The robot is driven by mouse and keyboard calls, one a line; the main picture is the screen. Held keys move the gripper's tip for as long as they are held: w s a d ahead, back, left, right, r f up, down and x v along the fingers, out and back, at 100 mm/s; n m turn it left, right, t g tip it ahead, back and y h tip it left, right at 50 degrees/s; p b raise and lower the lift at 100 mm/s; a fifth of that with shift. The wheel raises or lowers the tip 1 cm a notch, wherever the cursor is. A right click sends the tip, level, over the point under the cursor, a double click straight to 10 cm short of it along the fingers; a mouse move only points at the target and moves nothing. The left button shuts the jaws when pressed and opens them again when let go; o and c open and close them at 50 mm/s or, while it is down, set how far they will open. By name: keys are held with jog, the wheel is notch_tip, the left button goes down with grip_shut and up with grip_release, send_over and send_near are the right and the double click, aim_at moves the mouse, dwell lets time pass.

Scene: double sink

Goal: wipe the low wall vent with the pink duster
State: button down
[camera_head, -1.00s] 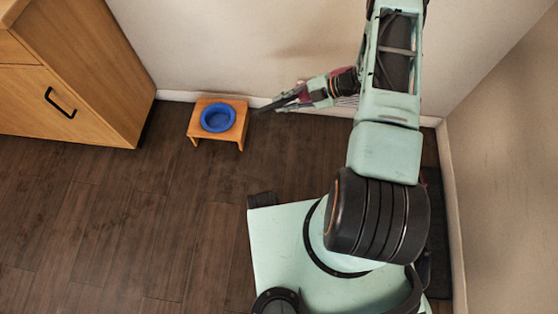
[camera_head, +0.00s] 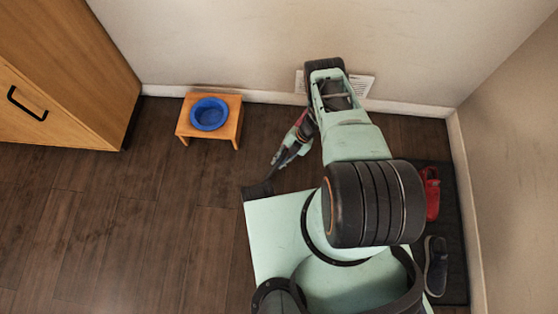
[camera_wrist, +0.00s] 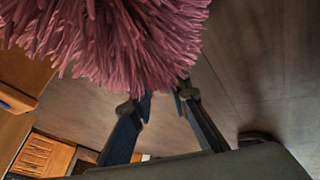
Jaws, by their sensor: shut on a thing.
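The low wall vent (camera_head: 361,84) is a pale slatted grille in the back wall just above the baseboard. My arm hides its middle in the head view. The pink duster (camera_wrist: 110,40) fills the upper left of the wrist view with shaggy strands, and its handle is hidden. My gripper (camera_head: 283,158) is shut on the duster, pointing down and left in front of the wall, apart from the vent. Its two dark fingers (camera_wrist: 158,100) show just below the strands in the wrist view.
A blue bowl (camera_head: 209,114) sits in a small wooden stand (camera_head: 236,128) left of my gripper. A wooden cabinet (camera_head: 75,60) stands at the far left. A red shoe (camera_head: 432,193) and a dark shoe (camera_head: 436,265) lie on a dark mat (camera_head: 457,225) by the right wall. Floor at left is clear.

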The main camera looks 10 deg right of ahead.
jog(key=w+b, duration=0.1)
jog(key=w, duration=0.1)
jog(key=w+d+b, duration=0.1)
jog(key=w, duration=0.1)
jog(key=shift+d, duration=0.1)
jog(key=shift+w+d+r+b, duration=0.1)
jog(key=shift+w+d+b, duration=0.05)
jog(key=shift+w+b, duration=0.4)
jog(key=shift+w, duration=0.1)
jog(key=shift+w+d, duration=0.25)
jog(key=shift+w, duration=0.55)
jog(key=shift+s+d, duration=0.3)
jog(key=shift+d, duration=0.7)
jog(key=shift+s+d, duration=0.25)
jog(key=shift+d, duration=0.7)
jog(key=shift+a, duration=0.1)
jog(key=shift+w+a, duration=0.35)
jog(key=shift+a, duration=0.6)
jog(key=shift+w+a, duration=0.3)
jog(key=shift+a, duration=0.6)
